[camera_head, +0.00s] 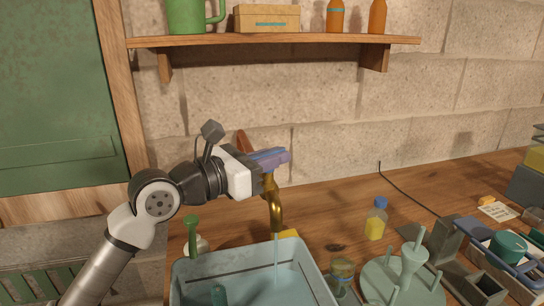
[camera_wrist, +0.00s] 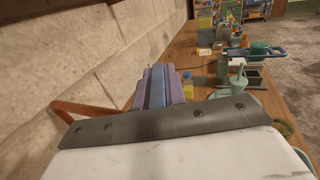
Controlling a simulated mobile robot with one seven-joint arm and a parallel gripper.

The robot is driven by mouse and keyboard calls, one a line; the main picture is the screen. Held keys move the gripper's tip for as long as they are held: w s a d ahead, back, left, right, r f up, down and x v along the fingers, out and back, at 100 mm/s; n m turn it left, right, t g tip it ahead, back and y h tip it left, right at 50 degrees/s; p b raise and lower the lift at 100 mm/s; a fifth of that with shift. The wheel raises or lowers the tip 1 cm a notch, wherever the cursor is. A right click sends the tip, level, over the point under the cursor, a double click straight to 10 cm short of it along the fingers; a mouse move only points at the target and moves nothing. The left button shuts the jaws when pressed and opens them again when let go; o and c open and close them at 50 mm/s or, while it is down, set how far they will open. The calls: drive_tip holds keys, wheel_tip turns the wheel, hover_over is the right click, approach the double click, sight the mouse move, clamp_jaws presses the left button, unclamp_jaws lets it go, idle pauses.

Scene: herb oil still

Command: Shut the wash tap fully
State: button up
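The brass wash tap (camera_head: 275,205) stands at the back of the basin, and a thin stream of water (camera_head: 276,250) falls from its spout. My gripper (camera_head: 284,156) is level, with its lilac fingers right at the top of the tap. In the wrist view my gripper (camera_wrist: 157,70) shows its fingers close together with blue-grey strips between them, and it looks shut. I make out nothing held. The tap's handle is not clearly seen, and I cannot tell whether the fingers touch the tap. The pale blue basin (camera_head: 322,276) below holds water.
A reddish-brown bar (camera_head: 242,143) shows behind my gripper, near the wall. A yellow bottle with a blue cap (camera_head: 376,220) and a green rack (camera_head: 395,290) stand to the right. A wooden shelf (camera_head: 220,41) runs above. The counter (camera_head: 330,205) between tap and bottle is clear.

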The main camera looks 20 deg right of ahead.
clamp_jaws()
drive_tip(key=shift+f+b, duration=0.15)
drive_tip(key=shift+b, duration=0.2)
drive_tip(key=shift+f+m+g+b, duration=0.1)
drive_tip(key=shift+m+g+b, duration=0.2)
drive_tip(key=shift+g+b, duration=0.15)
drive_tip(key=shift+m+g+h+b, duration=0.3)
drive_tip(key=shift+m+g+b, duration=0.1)
drive_tip(key=shift+g+b, duration=0.15)
drive_tip(key=m+g+b, duration=0.1)
drive_tip(key=g, duration=0.1)
drive_tip(key=shift+m+g, duration=0.3)
drive_tip(key=shift+s+r+m+g+b, duration=0.1)
drive_tip(key=shift+r+m+g+b, duration=0.1)
drive_tip(key=shift+m+g, duration=0.25)
drive_tip(key=shift+s+r+m+g+b, duration=0.1)
drive_tip(key=shift+m+g+b, duration=0.15)
drive_tip(key=shift+g, duration=0.4)
